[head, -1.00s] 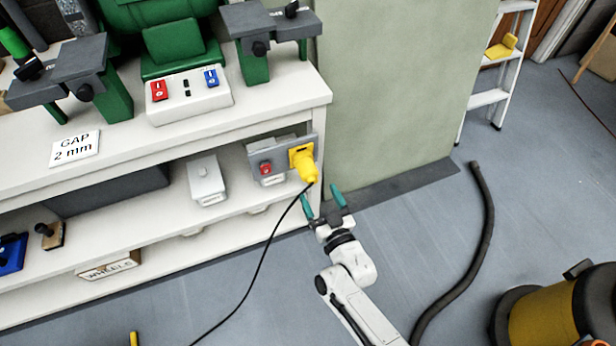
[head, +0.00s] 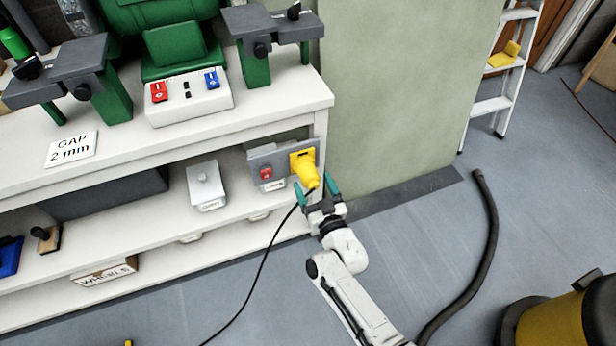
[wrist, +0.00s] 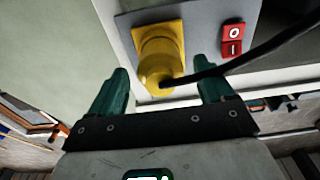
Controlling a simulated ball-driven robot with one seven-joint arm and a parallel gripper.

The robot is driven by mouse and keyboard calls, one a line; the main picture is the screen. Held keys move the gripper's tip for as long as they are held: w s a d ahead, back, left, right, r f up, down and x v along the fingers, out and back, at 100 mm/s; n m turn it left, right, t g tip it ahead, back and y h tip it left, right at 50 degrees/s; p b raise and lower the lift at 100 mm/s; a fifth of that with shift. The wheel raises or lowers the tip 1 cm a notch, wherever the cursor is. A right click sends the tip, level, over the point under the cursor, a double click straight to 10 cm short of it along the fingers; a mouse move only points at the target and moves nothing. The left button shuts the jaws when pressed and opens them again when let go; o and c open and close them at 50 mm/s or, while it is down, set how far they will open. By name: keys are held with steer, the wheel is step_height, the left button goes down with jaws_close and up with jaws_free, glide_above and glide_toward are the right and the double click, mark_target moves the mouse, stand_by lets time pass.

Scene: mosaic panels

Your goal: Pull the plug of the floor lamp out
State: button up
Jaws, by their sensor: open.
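The yellow plug (head: 307,173) sits in a yellow socket on a grey panel (head: 266,157) under the bench top. A black cable (head: 262,268) hangs from the plug and runs down to the floor. My gripper (head: 317,190) is open at the plug, with one teal finger on each side of its lower end. In the wrist view the plug (wrist: 157,68) stands ahead of the open fingers (wrist: 165,90), between them and nearer the left one. The cable (wrist: 250,58) passes across the right finger's tip side. I cannot tell whether a finger touches the plug.
A red switch (head: 266,173) is left of the socket; it shows in the wrist view too (wrist: 232,40). The bench leg and green wall (head: 385,100) stand close by on the right. A dark hose (head: 485,250) and a yellow-black machine (head: 560,325) lie on the floor at right.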

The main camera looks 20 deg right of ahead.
mark_target(310, 178)
steer(key=shift+w+r+b, duration=0.15)
steer(key=shift+w+b, duration=0.4)
steer(key=shift+w, duration=1.1)
steer(key=c, duration=1.4)
steer(key=shift+s+f+p, duration=0.2)
steer(key=shift+s+p, duration=1.15)
steer(key=shift+s, duration=1.6)
steer(key=shift+s, duration=0.1)
steer(key=shift+s+f+p, duration=0.2)
steer(key=shift+s+p, duration=0.55)
steer(key=shift+s, duration=1.35)
